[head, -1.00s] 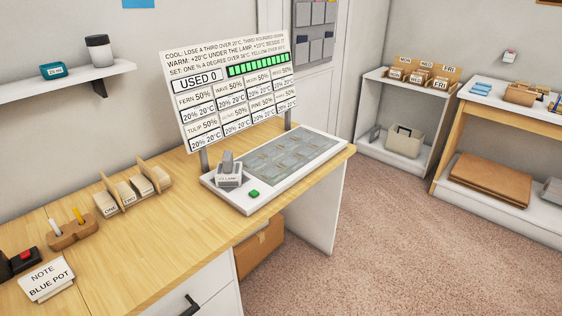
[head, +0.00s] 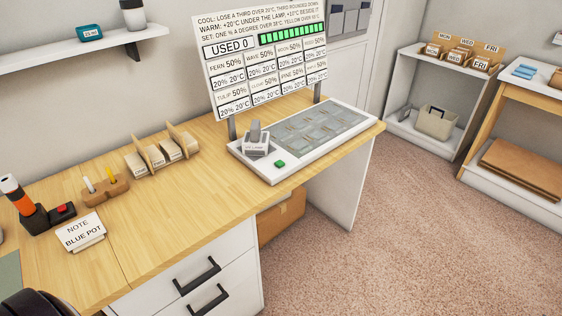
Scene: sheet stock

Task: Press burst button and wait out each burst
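A green button (head: 280,164) sits on the front edge of a white panel (head: 244,164) with a grey gridded plate (head: 318,133) on the wooden desk. A small grey-white lamp block (head: 256,142) stands at the panel's left end. A board (head: 266,60) behind reads "USED 0", with a full green bar and cells showing 50%, 20% and 20°C. A red button (head: 63,209) on a black base is at the far left of the desk. No label tells me which is the burst button. No gripper fingers show in the head view.
A dark rounded part at the lower left corner may be mine. The desk's front middle is clear; carpet lies to the right.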

